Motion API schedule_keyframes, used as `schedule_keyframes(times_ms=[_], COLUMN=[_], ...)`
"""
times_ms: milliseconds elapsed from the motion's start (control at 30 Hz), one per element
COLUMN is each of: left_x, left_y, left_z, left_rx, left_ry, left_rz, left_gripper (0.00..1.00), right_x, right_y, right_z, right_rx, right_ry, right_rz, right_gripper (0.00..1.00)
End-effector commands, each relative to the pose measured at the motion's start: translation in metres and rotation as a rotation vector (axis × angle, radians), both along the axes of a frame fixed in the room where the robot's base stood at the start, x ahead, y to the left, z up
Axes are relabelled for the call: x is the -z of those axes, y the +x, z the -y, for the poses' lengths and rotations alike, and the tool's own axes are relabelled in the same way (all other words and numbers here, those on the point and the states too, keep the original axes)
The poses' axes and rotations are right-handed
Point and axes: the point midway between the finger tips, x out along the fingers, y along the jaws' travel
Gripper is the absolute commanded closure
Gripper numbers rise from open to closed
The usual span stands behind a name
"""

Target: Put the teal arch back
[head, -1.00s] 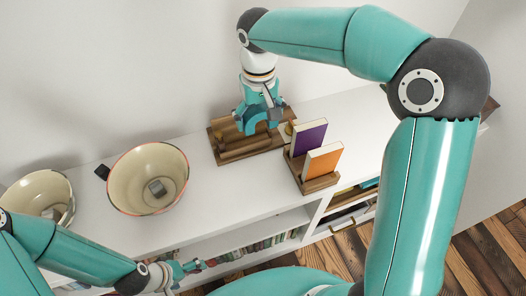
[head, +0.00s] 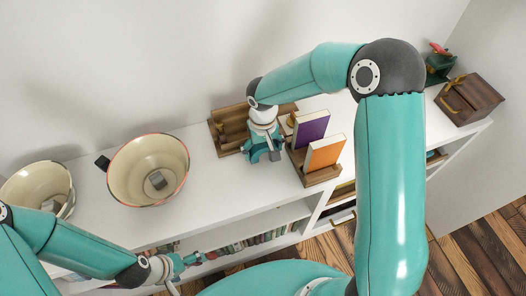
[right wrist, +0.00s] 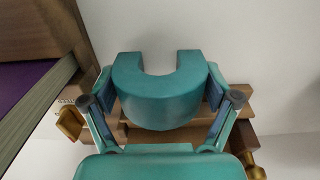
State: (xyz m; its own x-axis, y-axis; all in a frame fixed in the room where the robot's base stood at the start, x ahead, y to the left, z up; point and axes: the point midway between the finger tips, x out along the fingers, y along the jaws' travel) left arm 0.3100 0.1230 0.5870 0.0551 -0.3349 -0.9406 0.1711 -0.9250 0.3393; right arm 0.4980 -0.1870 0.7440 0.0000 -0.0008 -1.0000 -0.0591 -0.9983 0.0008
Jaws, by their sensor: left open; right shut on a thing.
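The teal arch (right wrist: 160,105) is a thick U-shaped block. In the right wrist view it sits between the two fingers of my right gripper (right wrist: 162,92), its opening pointing away from the palm. In the head view my right gripper (head: 263,154) is shut on it, just in front of a brown wooden tray (head: 228,136) and left of the book holder; the arch is hard to tell from the teal gripper there. I cannot tell whether the arch touches the shelf top. My left gripper (head: 191,260) is open and empty at the shelf's front edge.
A wooden holder (head: 322,179) with a purple book (head: 311,128) and an orange book (head: 325,153) stands close right of my right gripper. Two cream bowls (head: 125,182) (head: 30,190) stand left, the nearer holding a grey cube (head: 157,181). A wooden box (head: 473,98) is far right.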

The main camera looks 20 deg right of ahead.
Motion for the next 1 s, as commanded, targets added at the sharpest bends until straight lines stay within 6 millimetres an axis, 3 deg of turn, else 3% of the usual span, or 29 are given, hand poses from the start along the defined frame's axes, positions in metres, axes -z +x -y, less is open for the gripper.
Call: schedule_keyframes(times_ms=[100, 433, 467, 533, 1000], left_x=[0.0003, 0.0027, 0.0022, 0.0017, 0.0000], left_y=[0.0000, 0.0000, 0.0000, 0.0000, 0.0000], left_z=[0.0000, 0.0000, 0.0001, 0.0000, 0.0000], left_rx=[0.000, 0.000, 0.000, 0.000, 0.000], left_ry=[0.000, 0.000, 0.000, 0.000, 0.000], left_rz=[0.000, 0.000, 0.000, 0.000, 0.000], left_gripper=[0.08, 0.08, 0.08, 0.08, 0.08], right_x=[0.0133, 0.0165, 0.0163, 0.0158, 0.0081], right_y=[-0.0001, 0.0003, 0.0000, -0.0001, 0.0007], right_z=[0.0001, 0.0000, 0.0001, 0.0001, 0.0001], right_rx=[-0.001, 0.000, 0.000, 0.000, -0.001], right_ry=[0.000, 0.001, 0.000, 0.000, 0.000], right_rz=[0.000, 0.002, 0.001, 0.001, 0.003], right_gripper=[0.64, 0.64, 0.10, 0.00, 0.00])
